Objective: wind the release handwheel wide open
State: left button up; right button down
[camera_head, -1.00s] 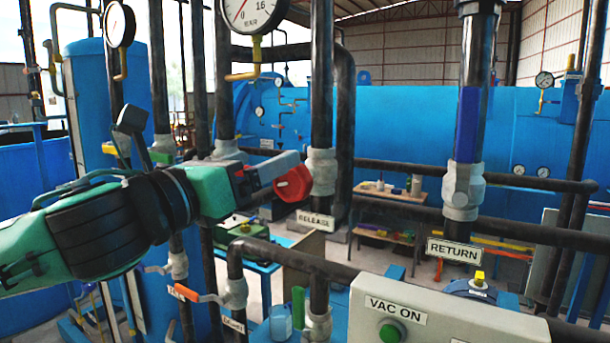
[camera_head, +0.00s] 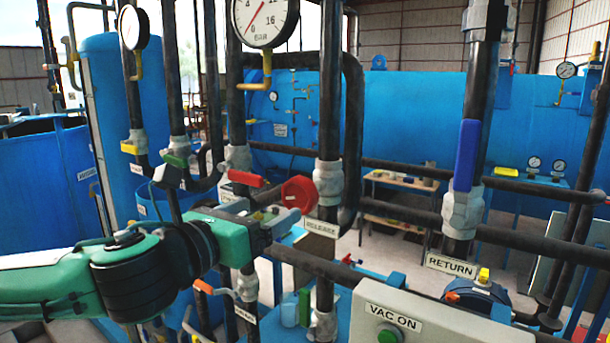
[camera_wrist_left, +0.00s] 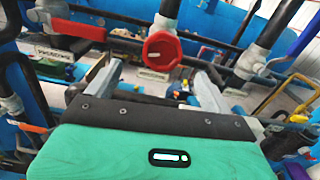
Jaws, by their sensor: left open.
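The release handwheel (camera_head: 299,194) is a small red wheel on a grey valve body on a dark vertical pipe, above the RELEASE label (camera_head: 320,228). In the left wrist view the red handwheel (camera_wrist_left: 162,50) is upper middle, with its round face towards the camera. My left gripper (camera_head: 272,211), green and black with grey fingers, is just left of and below the wheel in the head view. In the wrist view its two fingers (camera_wrist_left: 158,80) are spread, with nothing between them and the wheel beyond their tips. My right gripper is not in view.
Dark vertical pipes with valves and levers stand close around the wheel, including a red lever (camera_head: 246,179) on the left and a blue lever (camera_head: 466,155) on the right. A pressure gauge (camera_head: 264,18) hangs above. The VAC ON box (camera_head: 430,318) is low in front.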

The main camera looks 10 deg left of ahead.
aim_at(296, 196)
pick_arm(q)
jog(key=p+x, duration=0.8)
jog(key=x, duration=0.3)
jog(key=shift+w+d, duration=0.2)
jog(key=shift+d, duration=0.05)
jog(key=c, duration=1)
